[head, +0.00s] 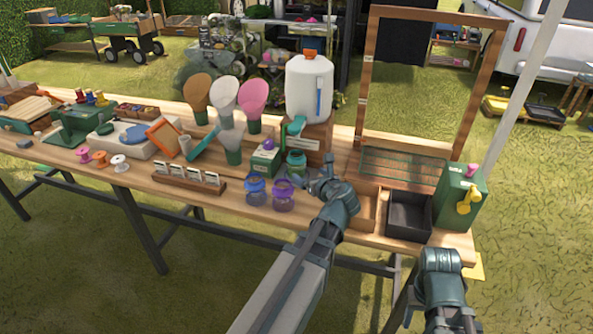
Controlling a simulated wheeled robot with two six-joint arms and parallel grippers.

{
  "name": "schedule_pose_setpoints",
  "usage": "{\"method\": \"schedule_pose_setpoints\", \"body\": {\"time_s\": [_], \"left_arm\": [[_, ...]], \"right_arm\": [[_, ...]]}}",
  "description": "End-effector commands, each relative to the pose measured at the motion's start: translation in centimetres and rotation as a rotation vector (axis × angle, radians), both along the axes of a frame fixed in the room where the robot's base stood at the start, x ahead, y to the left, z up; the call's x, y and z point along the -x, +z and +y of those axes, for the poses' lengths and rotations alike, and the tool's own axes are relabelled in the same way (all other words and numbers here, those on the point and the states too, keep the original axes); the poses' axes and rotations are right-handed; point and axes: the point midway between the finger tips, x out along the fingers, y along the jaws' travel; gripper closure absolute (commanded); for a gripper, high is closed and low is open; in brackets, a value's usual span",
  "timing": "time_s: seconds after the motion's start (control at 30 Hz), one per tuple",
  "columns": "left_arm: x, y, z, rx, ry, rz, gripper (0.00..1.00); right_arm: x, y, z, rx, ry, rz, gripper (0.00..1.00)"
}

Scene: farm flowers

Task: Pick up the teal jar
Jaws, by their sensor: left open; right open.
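The teal jar (296,163) stands upright on the wooden table, just in front of the stand under the white dispenser. My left gripper (315,181) is open and empty, a little to the right of and nearer than the jar. Its fingers show apart from the jar in the picture; the exact depth gap is hard to tell. My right arm shows at the lower right, off the table's front edge. Its wrist is in view, but its fingers are not seen.
A blue-lidded jar (255,190) and a purple jar (283,194) stand close in front-left of the teal jar. A green box (265,160) stands left of it. The white dispenser (310,88) rises behind. A black tray (408,215) and green canister (459,198) stand right.

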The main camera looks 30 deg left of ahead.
Motion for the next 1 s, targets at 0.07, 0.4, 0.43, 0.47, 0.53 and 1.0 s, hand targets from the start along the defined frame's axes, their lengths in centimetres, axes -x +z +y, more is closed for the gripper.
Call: {"method": "schedule_pose_setpoints", "body": {"time_s": [0.07,0.4,0.43,0.47,0.53,1.0], "left_arm": [[-1.2,-1.0,1.2,0.002,0.004,-0.001,0.04],[-4.3,-2.9,4.9,0.003,0.002,-0.002,0.04],[-4.4,-3.0,5.1,0.002,0.002,-0.001,0.04],[-4.5,-3.0,5.2,0.003,0.001,-0.001,0.04],[-4.6,-3.0,5.3,0.003,0.001,-0.001,0.04],[-6.4,-4.5,7.9,0.004,0.004,-0.002,0.04]], "right_arm": [[0.0,-1.0,0.0,0.000,0.000,0.000,0.50],[0.0,-2.9,0.0,0.000,0.000,0.000,0.50],[0.0,-2.9,0.0,0.000,0.000,0.000,0.50],[0.0,-3.0,0.0,0.000,0.000,0.000,0.50],[0.0,-3.0,0.0,0.000,0.000,0.000,0.50],[0.0,-4.4,0.0,0.000,0.000,0.000,0.50]]}}
